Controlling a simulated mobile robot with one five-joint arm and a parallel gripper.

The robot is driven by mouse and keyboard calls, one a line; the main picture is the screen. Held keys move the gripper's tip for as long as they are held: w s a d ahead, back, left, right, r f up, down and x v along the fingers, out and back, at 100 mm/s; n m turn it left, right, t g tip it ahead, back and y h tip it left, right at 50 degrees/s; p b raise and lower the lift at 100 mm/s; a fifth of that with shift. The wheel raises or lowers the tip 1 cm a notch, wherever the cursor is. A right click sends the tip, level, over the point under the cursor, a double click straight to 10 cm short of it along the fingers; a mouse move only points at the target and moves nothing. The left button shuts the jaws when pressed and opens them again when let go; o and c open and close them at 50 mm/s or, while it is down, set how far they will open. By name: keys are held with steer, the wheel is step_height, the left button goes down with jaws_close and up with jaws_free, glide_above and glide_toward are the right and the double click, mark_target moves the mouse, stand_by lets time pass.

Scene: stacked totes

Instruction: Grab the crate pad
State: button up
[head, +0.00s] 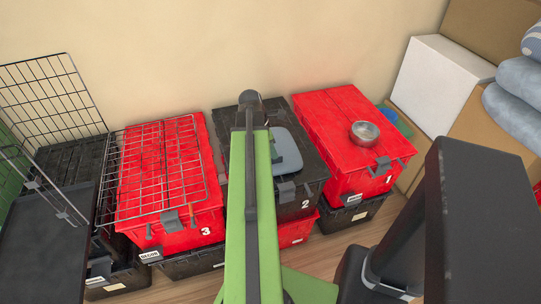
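Soft blue-grey padded rolls (518,95) lie stacked at the right edge in the head view; they may be the crate pad, but I cannot tell for sure. The picture's edge cuts them off. A flat grey-blue item (287,151) with an opening lies on the black tote marked 2, partly hidden by my green arm. My green arm rises through the middle of the view to a dark end in front of the totes. No gripper fingers show, so my gripper is not visible.
Red tote 3 (206,215) carries a wire rack (165,160). Red tote 1 (335,110) carries a metal bowl (364,133). Wire panels (45,95) and a black tray (45,245) stand left. A white box (440,85) and cardboard boxes stand right. Little floor (335,245) shows.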

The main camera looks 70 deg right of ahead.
steer(key=b+x, duration=0.3)
steer(key=x, duration=0.1)
steer(key=shift+s+f, duration=0.15)
steer(key=shift+f, duration=0.05)
steer(key=shift+r, duration=0.2)
jaws_close()
stand_by(0.9)
